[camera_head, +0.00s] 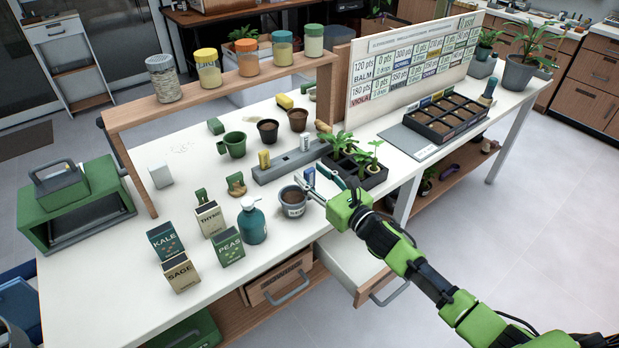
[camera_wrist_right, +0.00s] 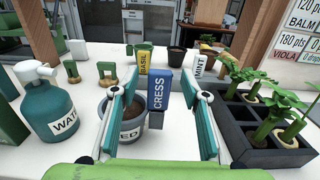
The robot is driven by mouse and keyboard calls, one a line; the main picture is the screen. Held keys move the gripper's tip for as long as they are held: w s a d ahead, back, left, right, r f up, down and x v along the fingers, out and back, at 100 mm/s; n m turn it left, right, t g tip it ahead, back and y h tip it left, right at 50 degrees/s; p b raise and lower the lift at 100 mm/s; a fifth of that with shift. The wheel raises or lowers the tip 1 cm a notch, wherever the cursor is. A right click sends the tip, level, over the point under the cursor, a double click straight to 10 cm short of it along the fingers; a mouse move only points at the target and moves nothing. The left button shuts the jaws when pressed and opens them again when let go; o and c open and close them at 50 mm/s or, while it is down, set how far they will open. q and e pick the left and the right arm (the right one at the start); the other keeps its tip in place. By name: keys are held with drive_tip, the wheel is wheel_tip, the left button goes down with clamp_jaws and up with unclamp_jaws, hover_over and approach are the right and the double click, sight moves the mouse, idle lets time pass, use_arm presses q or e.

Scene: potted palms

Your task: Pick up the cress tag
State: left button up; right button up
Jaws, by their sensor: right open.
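The cress tag (camera_wrist_right: 158,90) is a blue upright tag with CRESS in white letters, in the right wrist view. My right gripper (camera_wrist_right: 167,96) is open, with its teal fingers on either side of the tag. The tag is nearer the left finger; I cannot tell whether they touch. In the head view my right gripper (camera_head: 319,180) is over the table, beside the grey seed pot (camera_head: 293,210). There the tag is not clearly visible. The tag's foot is hard to make out. My left gripper is not in view.
A grey rack (camera_head: 280,173) holds a yellow basil tag (camera_head: 264,160) and a white mint tag (camera_head: 305,143). A black planter (camera_head: 372,178) with seedlings stands just right of my gripper. A teal bottle (camera_head: 252,225) and seed packets stand left. An open drawer (camera_head: 350,265) juts out below.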

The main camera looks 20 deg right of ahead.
drive_tip(key=shift+x, duration=0.85)
drive_tip(key=c, duration=0.9)
drive_tip(key=shift+r, duration=0.1)
drive_tip(key=shift+c, duration=0.2)
